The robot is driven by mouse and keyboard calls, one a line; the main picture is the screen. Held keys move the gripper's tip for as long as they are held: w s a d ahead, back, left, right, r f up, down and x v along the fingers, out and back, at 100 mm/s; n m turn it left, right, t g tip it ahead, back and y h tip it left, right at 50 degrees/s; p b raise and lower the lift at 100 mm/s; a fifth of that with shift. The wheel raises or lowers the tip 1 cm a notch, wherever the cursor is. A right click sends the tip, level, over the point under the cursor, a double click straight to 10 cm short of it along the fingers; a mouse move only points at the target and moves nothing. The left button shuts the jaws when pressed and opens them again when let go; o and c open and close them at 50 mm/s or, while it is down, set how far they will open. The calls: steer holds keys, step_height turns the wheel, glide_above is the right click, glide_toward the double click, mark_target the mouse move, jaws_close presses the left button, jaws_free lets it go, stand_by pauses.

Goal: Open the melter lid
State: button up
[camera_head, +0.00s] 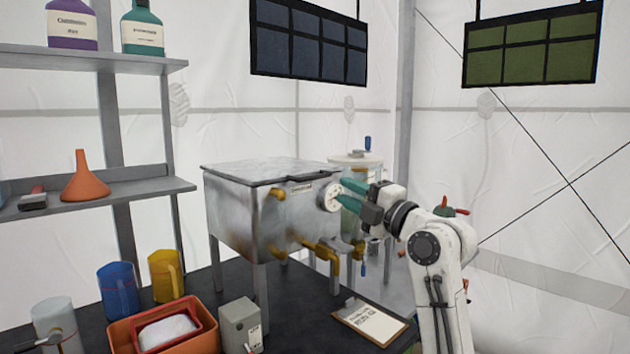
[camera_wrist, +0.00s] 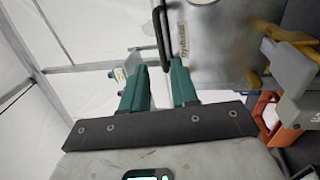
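The melter (camera_head: 240,212) is a grey metal box on legs, left of my arm in the head view. Its flat lid (camera_head: 262,170) lies shut on top. A dark handle (camera_head: 308,177) sticks out from the lid's edge; in the wrist view a dark bar handle (camera_wrist: 162,35) shows just ahead of my fingers. My gripper (camera_head: 346,194) is beside the melter's right side, near its round gauge (camera_head: 329,197). In the wrist view its two green fingers (camera_wrist: 160,82) are apart with nothing held. The handle's near end reaches toward the gap; whether it touches a finger cannot be told.
Yellow taps (camera_head: 325,252) stick out below the melter. A lidded vessel (camera_head: 355,163) stands behind my gripper. A clipboard (camera_head: 369,320), a grey box (camera_head: 240,325), an orange tray (camera_head: 160,326) and blue (camera_head: 118,288) and yellow (camera_head: 166,275) jugs stand on the dark table.

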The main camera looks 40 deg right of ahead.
mark_target(318, 178)
steer(key=p+x, duration=0.2)
steer(key=x, duration=0.8)
steer(key=shift+w+f, duration=0.15)
jaws_close()
